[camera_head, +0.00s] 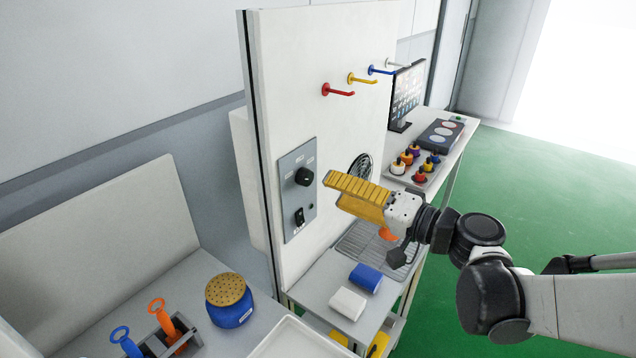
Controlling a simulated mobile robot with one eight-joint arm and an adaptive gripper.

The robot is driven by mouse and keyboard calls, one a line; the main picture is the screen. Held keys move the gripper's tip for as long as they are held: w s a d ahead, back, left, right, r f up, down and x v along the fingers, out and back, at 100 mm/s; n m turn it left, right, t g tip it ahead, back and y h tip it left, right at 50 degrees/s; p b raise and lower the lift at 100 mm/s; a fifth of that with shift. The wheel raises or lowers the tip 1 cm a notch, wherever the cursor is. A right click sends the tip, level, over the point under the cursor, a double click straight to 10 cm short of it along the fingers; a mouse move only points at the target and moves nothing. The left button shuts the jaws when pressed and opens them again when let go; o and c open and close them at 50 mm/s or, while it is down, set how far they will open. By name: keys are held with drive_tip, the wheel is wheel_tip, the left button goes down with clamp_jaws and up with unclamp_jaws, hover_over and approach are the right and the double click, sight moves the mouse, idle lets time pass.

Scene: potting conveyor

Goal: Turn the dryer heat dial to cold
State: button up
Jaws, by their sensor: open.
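A black round dial (304,176) sits on the upper part of a grey control plate (290,215) on the white upright panel. Small labels surround the dial, too small to read. A black switch (299,216) is below it on the same plate. My gripper (332,192), with ribbed yellow fingers, is just right of the plate and points left toward the panel. It is apart from the dial, open, and I see nothing held in it.
Coloured hooks (338,91) stick out of the panel above my gripper. A round fan vent (361,167) is behind it. A blue block (366,278) and a white block (347,303) lie on the shelf below. A blue jar (229,301) stands at lower left.

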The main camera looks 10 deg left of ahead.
drive_tip(key=v, duration=0.4)
drive_tip(key=shift+s+d, duration=0.1)
drive_tip(key=shift+d, duration=0.1)
drive_tip(key=s+d+f+h, duration=0.4)
drive_tip(key=s+d+h, duration=0.3)
drive_tip(key=d, duration=0.4)
drive_tip(key=s+d+f+h, duration=0.5)
drive_tip(key=s+d+h, duration=0.2)
drive_tip(key=d, duration=0.5)
drive_tip(key=shift+s+d+f+m+h, duration=0.25)
drive_tip(key=shift+s+f+m+h, duration=0.1)
drive_tip(key=shift+h, duration=0.45)
